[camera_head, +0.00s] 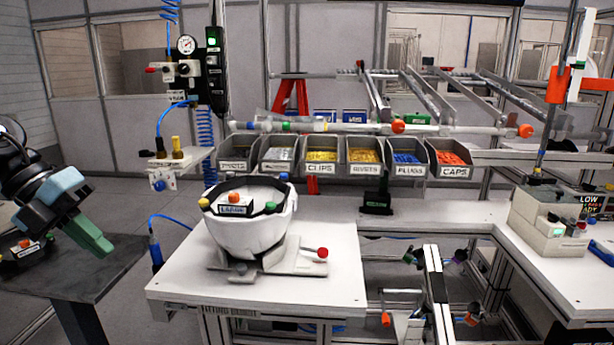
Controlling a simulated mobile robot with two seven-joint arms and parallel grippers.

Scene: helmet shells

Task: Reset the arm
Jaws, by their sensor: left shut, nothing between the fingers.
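My left gripper (92,238) shows at the left edge, on a dark arm with pale blue and green finger parts. It is shut and empty, pointing down and to the right over a dark side table (75,268). It is apart from the white helmet shell (250,230), which sits on a fixture (290,262) on the white workbench (190,285). A small labelled block with an orange knob (234,203) shows at the shell's top. My right gripper is not in view.
Several grey bins (320,157) of small parts stand in a row behind the shell. A post with a gauge (186,45) and blue hoses rises at the back left. A white box (550,222) sits on the right bench. The workbench's front left is clear.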

